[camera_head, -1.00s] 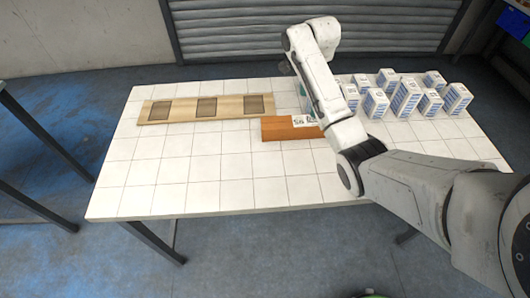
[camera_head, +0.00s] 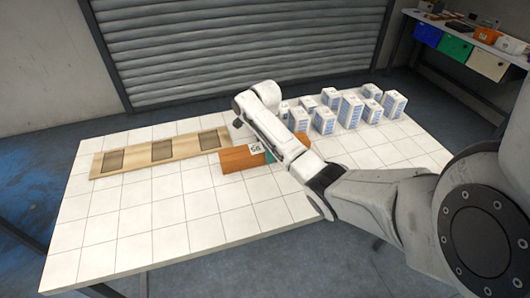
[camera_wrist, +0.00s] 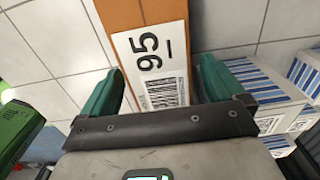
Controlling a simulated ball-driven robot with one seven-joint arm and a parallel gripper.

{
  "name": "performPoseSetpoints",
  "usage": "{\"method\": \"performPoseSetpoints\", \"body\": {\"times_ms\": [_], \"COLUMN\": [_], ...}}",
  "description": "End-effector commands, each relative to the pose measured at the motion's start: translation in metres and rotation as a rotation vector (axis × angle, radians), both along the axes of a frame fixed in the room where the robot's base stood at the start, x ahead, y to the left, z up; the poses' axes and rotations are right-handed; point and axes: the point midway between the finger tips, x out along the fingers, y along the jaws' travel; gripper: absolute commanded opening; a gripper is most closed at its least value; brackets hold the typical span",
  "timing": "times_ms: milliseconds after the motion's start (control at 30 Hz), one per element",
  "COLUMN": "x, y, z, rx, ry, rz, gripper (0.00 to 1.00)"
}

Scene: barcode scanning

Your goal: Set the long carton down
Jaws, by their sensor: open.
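The long carton (camera_head: 236,160) is orange-brown with a white label. It lies on the white tiled table, just right of the wooden board's right end. In the wrist view the carton (camera_wrist: 122,14) runs up the picture, its label showing "95" and a barcode. My gripper (camera_wrist: 160,68) is open, with one green finger on each side of the carton's label end. I cannot tell whether the fingers touch it.
The wooden board (camera_head: 133,158) with three dark square recesses lies at the table's back left. Several blue-and-white boxes (camera_head: 350,108) stand at the back right, close to my gripper. A bright green object (camera_wrist: 18,128) shows at the wrist view's left edge. The table's front left is clear.

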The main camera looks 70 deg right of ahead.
Motion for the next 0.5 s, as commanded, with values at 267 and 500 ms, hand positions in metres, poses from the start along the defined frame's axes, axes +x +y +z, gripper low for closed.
{"method": "performPoseSetpoints", "body": {"times_ms": [267,500], "x": [-0.0002,-0.0002], "y": [0.0004,0.0004], "z": [-0.0124,-0.0122], "rx": [-0.001,0.000], "ry": [0.001,0.000], "rz": [0.000,0.000], "gripper": [0.96,0.82]}}
